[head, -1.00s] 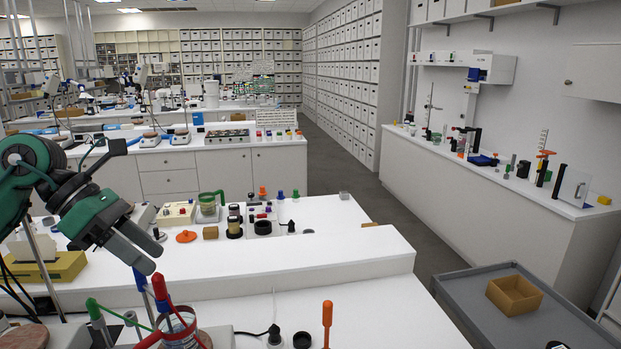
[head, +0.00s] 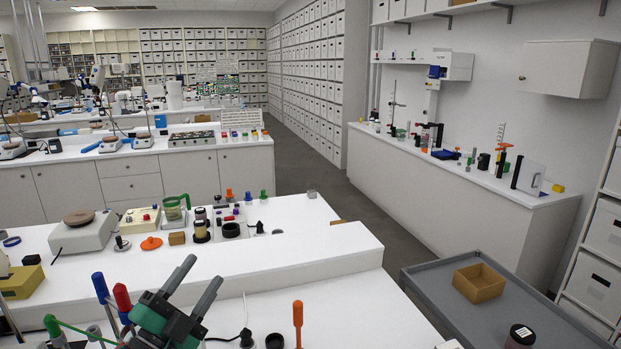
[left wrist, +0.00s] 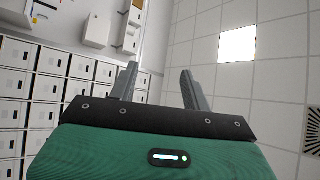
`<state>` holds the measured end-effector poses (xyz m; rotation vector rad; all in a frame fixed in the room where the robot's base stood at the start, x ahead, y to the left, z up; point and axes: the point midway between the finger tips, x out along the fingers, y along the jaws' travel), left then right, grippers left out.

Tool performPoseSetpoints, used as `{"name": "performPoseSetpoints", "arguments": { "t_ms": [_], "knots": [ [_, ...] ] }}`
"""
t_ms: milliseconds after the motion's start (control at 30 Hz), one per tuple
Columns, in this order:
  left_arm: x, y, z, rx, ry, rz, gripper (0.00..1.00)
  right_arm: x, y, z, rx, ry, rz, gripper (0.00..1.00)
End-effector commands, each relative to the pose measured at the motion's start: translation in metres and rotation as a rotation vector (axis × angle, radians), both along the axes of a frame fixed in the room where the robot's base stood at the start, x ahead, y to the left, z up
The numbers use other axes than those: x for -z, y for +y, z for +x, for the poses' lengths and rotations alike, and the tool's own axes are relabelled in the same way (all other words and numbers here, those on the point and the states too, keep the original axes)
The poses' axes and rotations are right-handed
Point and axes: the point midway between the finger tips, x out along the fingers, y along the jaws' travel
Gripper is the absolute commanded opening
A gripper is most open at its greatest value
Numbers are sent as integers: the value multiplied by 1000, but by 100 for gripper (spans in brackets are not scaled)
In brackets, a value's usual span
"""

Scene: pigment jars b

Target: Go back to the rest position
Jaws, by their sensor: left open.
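My left gripper (head: 197,281) is low in the head view, its two grey fingers apart and pointing up and away, with nothing between them. It is in front of the white bench, near the upright red and blue handles. In the left wrist view the open fingers (left wrist: 158,85) frame only wall, shelves of boxes and ceiling. My right gripper is in neither view.
The white bench (head: 330,312) fills the foreground. A red handle (head: 122,300), a blue handle (head: 100,287) and an orange-handled tool (head: 298,318) stand on it.

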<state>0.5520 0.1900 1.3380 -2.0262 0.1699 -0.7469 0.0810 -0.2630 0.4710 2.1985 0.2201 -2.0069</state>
Motion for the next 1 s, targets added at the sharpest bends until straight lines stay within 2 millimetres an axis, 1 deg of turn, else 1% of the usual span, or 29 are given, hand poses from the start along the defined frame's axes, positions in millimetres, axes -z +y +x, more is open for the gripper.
{"name": "performPoseSetpoints", "arguments": {
  "t_ms": [33,67,100,133,167,200,267,300,367,400,467,500,567,600,700,767,800,933,1000],
  "knots": [
    [25,7,0,-46,107,-71,48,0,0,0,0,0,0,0],
    [39,13,-1,-76,173,-111,48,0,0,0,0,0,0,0],
    [61,20,-2,-118,263,-161,48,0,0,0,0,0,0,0],
    [77,25,-5,-148,331,-198,48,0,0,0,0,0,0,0],
    [93,29,-8,-178,400,-234,48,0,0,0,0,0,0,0],
    [116,35,-15,-219,492,-278,48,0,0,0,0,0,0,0],
    [152,42,-28,-279,635,-342,48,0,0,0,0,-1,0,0],
    [175,46,-39,-321,731,-382,48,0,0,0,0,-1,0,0],
    [210,51,-61,-381,877,-435,48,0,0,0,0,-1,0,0],
    [231,52,-77,-420,973,-468,48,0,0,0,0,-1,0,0],
    [261,54,-102,-473,1109,-509,48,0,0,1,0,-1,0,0],
    [276,54,-119,-505,1190,-532,48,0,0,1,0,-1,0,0],
    [297,53,-144,-547,1300,-560,48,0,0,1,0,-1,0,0],
    [308,52,-159,-572,1367,-575,48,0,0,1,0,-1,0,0],
    [330,49,-197,-626,1518,-604,48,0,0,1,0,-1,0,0],
    [341,46,-218,-655,1601,-618,48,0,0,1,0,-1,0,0],
    [346,45,-232,-674,1653,-625,48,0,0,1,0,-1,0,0],
    [360,38,-277,-728,1816,-646,48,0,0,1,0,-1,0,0],
    [384,38,-269,-732,1819,-641,48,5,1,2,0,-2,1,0]
  ]
}}
